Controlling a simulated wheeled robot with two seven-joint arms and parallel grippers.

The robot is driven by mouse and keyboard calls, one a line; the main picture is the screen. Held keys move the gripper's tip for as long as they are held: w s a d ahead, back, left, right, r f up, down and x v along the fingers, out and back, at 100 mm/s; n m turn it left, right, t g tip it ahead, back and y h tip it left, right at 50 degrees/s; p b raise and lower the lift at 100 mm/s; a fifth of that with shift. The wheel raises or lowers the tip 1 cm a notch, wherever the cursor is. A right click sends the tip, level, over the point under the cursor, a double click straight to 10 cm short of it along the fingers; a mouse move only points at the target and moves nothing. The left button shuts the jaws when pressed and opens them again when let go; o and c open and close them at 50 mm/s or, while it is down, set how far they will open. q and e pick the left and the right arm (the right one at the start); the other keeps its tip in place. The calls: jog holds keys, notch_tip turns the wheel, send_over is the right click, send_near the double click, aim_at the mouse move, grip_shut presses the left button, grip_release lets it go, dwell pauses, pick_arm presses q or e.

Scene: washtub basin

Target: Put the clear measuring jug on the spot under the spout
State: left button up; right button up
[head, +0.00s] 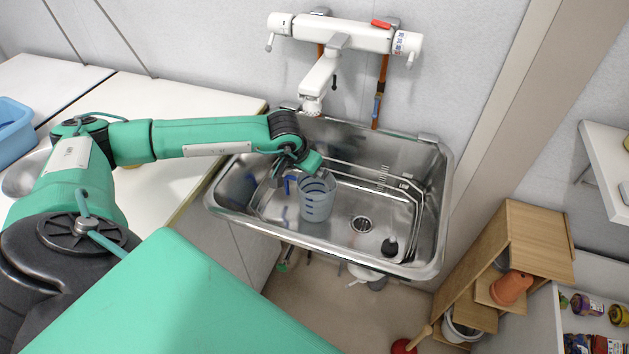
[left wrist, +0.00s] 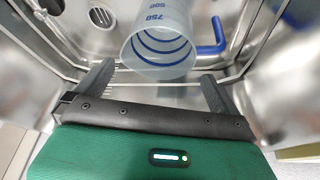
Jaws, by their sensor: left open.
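The clear measuring jug (head: 317,199) stands in the sink basin, left of the drain. In the left wrist view the jug (left wrist: 160,40) shows blue rings, the marks 750 and 500, and a blue handle (left wrist: 212,40). My left gripper (head: 297,169) is over the left part of the basin, close to the jug. Its two fingers (left wrist: 157,70) are spread apart, with the jug ahead of and between them, not clamped. The white spout (head: 319,78) hangs over the back left of the sink. The spot under it shows no clear mark. My right gripper is not in view.
The steel sink (head: 437,215) has raised walls, a wire rack (head: 377,171) along its back and a drain (head: 361,224). A white counter (head: 165,97) lies to the left with a blue tub (head: 14,125). A wooden shelf (head: 535,235) stands at the right.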

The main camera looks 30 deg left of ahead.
pick_arm(q)
jog(key=shift+v, duration=1.55)
